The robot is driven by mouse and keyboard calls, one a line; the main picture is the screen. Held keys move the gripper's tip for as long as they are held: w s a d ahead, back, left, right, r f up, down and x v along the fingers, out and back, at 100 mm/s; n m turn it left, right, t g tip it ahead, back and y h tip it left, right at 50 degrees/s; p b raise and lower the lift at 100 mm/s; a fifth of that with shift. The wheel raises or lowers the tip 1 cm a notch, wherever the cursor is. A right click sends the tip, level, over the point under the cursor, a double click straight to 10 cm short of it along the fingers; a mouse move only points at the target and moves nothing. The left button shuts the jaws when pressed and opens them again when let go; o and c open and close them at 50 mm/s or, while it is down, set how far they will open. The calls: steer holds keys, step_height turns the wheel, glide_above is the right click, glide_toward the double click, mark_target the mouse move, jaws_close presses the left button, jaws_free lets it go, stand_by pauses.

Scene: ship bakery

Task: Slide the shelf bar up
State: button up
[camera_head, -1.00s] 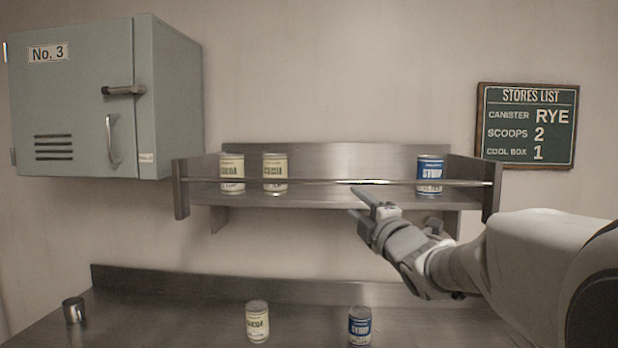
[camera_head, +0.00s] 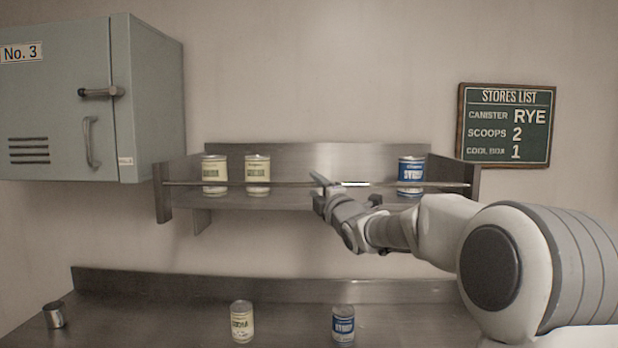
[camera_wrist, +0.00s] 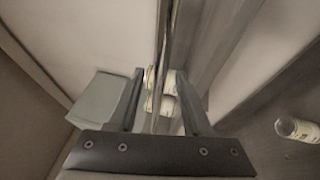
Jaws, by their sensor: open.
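The shelf bar (camera_head: 290,184) is a thin metal rail across the front of the steel wall shelf (camera_head: 300,158), in front of the cans at about their middle height. My gripper (camera_head: 323,182) is at the bar, a little right of its middle. In the wrist view the bar (camera_wrist: 163,50) runs between the two open fingers of my gripper (camera_wrist: 160,78), with no clear contact on either side. A brighter stretch of the bar shows just right of the gripper in the head view.
Two cream cans (camera_head: 215,174) stand at the shelf's left and a blue can (camera_head: 411,172) at its right. A cream can (camera_head: 242,321), a blue can (camera_head: 343,323) and a metal cup (camera_head: 54,314) stand on the counter below. A grey cabinet (camera_head: 150,100) hangs at left.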

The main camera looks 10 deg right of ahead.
mark_target(313, 183)
steer(key=shift+p+x, duration=0.45)
steer(key=shift+x, duration=1.8)
jaws_close()
